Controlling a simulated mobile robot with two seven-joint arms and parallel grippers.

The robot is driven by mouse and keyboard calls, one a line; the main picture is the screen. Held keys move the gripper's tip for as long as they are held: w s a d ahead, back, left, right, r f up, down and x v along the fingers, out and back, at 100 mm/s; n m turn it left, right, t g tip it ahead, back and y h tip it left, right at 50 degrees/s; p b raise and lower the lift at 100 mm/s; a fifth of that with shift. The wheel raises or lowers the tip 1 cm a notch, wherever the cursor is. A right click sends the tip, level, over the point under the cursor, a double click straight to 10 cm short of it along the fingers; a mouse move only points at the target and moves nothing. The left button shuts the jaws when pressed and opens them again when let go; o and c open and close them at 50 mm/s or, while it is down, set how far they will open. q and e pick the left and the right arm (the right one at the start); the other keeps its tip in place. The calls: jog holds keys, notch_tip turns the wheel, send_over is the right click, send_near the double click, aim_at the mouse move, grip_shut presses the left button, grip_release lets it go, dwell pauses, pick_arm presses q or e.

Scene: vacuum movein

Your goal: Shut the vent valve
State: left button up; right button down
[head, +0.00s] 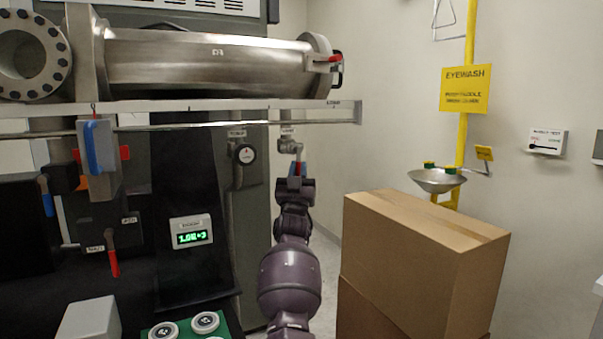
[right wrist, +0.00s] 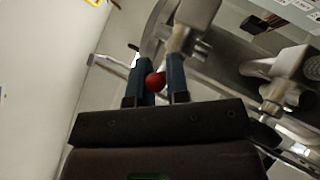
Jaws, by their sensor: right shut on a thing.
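A small metal valve (head: 289,146) hangs under the steel rail, right of the round dial, beneath a tag too small to read surely. I take it as the vent valve. My right gripper (head: 296,172) reaches up to it from below. In the right wrist view, a red ball knob (right wrist: 155,82) sits between the two blue-grey fingers of my right gripper (right wrist: 157,78), which are shut on it. The valve's metal body (right wrist: 182,38) rises just behind the fingers. The knob's stem is mostly hidden. My left gripper is not in view.
A steel pipe (head: 205,65) lies above the rail (head: 230,108). A dial gauge (head: 244,154) is left of the valve. A red-handled lever (head: 113,258) and a green-digit display (head: 191,234) are further left. A cardboard box (head: 410,250) stands close right of my right arm.

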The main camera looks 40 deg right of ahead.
jog(key=shift+a+r+m+g+h, duration=0.15)
jog(key=shift+m+g+h, duration=0.1)
jog(key=shift+m+g, duration=0.2)
jog(key=shift+d+r+m+g+h, duration=0.15)
jog(key=shift+m+g+h, duration=0.1)
jog(key=shift+m+g, duration=0.15)
jog(key=shift+a+f, duration=0.1)
jog(key=shift+a, duration=0.05)
jog(key=shift+w+f, duration=0.1)
jog(key=c, duration=1.1)
grip_release()
jog(key=shift+a, duration=0.3)
jog(key=shift+d+f, duration=0.1)
jog(key=shift+d, duration=0.1)
